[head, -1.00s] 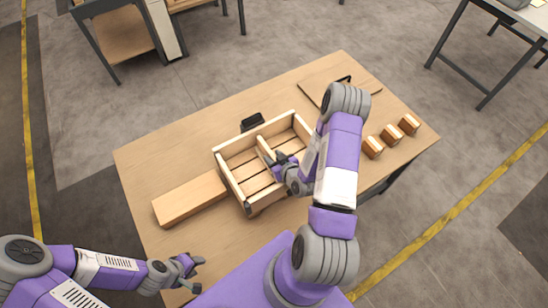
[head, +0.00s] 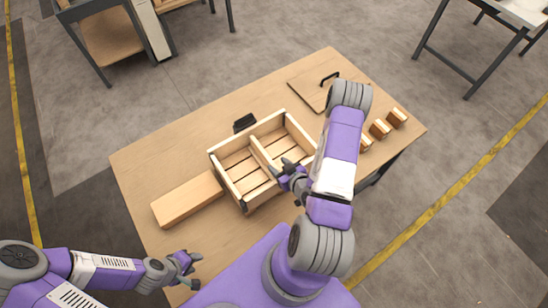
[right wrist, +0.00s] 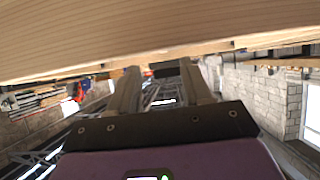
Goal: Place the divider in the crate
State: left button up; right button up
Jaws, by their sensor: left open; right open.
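The open wooden crate (head: 231,191) sits near the middle of the table with a slatted floor. The divider (head: 262,157), a light wooden board, stands inside it, running across between the two long walls; whether it is fully down cannot be told. My right gripper (head: 279,169) is open and empty over the crate, just right of the divider. In the right wrist view its fingers (right wrist: 160,82) are apart, with a wooden surface across the top; which piece this is cannot be told. My left gripper (head: 196,264) is open and empty by the table's front left.
A long wooden block (head: 187,199) lies against the crate's left side. A small black object (head: 244,122) is behind the crate. A flat board with a black handle (head: 308,92) lies at the back right. Several small wooden blocks (head: 398,117) are at the right, partly behind my right arm.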

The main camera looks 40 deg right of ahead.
jog(key=shift+p+v, duration=1)
jog(key=shift+v, duration=0.5)
jog(key=shift+s, duration=0.1)
